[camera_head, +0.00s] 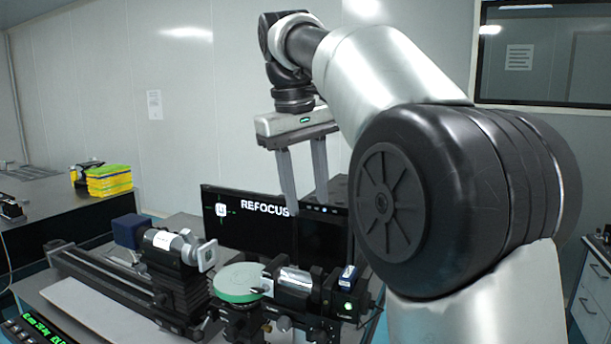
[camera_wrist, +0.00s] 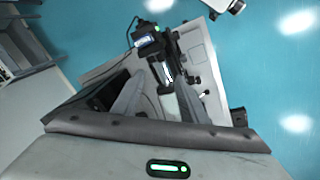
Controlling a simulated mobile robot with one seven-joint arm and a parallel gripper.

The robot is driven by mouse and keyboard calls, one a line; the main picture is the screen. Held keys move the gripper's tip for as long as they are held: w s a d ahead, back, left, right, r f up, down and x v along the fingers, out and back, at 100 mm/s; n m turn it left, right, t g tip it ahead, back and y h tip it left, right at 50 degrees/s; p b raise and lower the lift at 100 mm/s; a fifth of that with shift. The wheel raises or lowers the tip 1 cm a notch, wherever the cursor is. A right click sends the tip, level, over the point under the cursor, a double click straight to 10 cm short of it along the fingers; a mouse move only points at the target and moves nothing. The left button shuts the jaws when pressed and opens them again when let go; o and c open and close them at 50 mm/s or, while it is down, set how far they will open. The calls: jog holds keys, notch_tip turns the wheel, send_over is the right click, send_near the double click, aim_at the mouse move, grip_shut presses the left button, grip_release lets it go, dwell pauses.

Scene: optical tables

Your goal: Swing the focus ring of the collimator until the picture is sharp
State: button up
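My gripper (camera_head: 306,210) hangs above the bench in front of the monitor, its two fingers pointing down, apart and empty. The monitor (camera_head: 228,228) shows the word REFOCUS and a small, pale, boxed mark. A black barrel with a silver and white band (camera_head: 176,244) stands on the rail at the left, with a square plate at its right end. A silver cylinder (camera_head: 294,279) stands at the right, joined to a black box with a green light; this box also shows in the wrist view (camera_wrist: 147,40). I cannot tell which part is the focus ring. The gripper touches neither barrel.
A round green disc (camera_head: 243,282) lies between the two barrels. A long black rail (camera_head: 100,272) runs along the left of the bench. The air around the gripper looks clear.

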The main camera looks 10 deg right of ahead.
jog(key=shift+s+a+r, duration=0.1)
jog(key=shift+r, duration=0.55)
jog(key=shift+f+m, duration=0.15)
jog(key=shift+m, duration=0.25)
jog(key=c, duration=0.6)
jog(key=w+f+m, duration=0.1)
jog(key=m, duration=0.1)
jog(key=w+m+t+h, duration=0.1)
jog(key=m, duration=0.1)
jog(key=w+d+f+m+p, duration=0.1)
jog(key=m, duration=0.2)
jog(key=shift+w+f, duration=0.2)
jog(key=shift+f, duration=0.15)
grip_shut()
jog(key=m+b, duration=0.1)
jog(key=m, duration=0.1)
send_over(320, 283)
jog(key=w, duration=0.4)
jog(key=shift+t+h, duration=0.3)
jog(key=shift+t, duration=0.1)
jog(key=f, duration=0.9)
jog(key=shift+d+f, duration=0.25)
jog(key=shift+s+a+f, duration=0.3)
jog(key=shift+s+f, duration=0.35)
jog(key=shift+s, duration=0.05)
jog(key=shift+s+a+f, duration=0.3)
jog(key=shift+s+f, duration=0.35)
jog(key=shift+s, duration=0.05)
